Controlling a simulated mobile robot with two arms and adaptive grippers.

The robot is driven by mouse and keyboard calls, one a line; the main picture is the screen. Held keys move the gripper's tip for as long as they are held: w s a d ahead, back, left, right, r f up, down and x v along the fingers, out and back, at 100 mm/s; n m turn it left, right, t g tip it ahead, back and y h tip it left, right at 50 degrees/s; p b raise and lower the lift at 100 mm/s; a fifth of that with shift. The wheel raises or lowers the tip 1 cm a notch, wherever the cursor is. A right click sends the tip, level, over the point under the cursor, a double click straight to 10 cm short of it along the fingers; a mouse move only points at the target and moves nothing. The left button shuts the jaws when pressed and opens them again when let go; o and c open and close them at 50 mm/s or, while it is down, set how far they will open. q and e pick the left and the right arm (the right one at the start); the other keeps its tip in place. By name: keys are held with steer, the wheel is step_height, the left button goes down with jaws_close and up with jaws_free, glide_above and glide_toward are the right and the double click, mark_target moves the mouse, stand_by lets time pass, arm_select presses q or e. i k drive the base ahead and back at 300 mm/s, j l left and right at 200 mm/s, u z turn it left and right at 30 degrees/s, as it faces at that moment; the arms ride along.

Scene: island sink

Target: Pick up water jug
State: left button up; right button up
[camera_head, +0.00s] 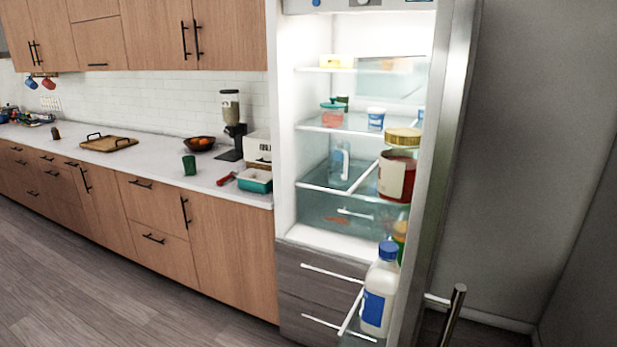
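The fridge (310,205) stands open at the centre right, and its inside is lit. A pale, clear jug-like bottle (339,163) stands on a middle glass shelf; it may be the water jug, but it is too small to be sure. A larger white jug (380,290) with a blue cap and a blue label stands upright in a low door rack at the front. Neither of my grippers is in view, and nothing is seen touching these containers.
A large jar with a yellow lid (398,172) sits in the upper door rack. Small tubs (376,118) stand on the upper shelves. The open door with its metal handle (453,312) bounds the right side. Counter (130,165) and cabinets run left. The floor (90,290) is clear.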

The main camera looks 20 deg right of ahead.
mark_target(338, 156)
steer(key=z, duration=1.45)
steer(key=i+j+z, duration=0.1)
steer(key=j, duration=0.25)
steer(key=i+j, duration=0.3)
steer(key=i+j+z, duration=0.15)
steer(key=j, duration=0.25)
steer(key=i+j+z, duration=0.1)
steer(key=i+j, duration=0.15)
steer(key=j, duration=0.1)
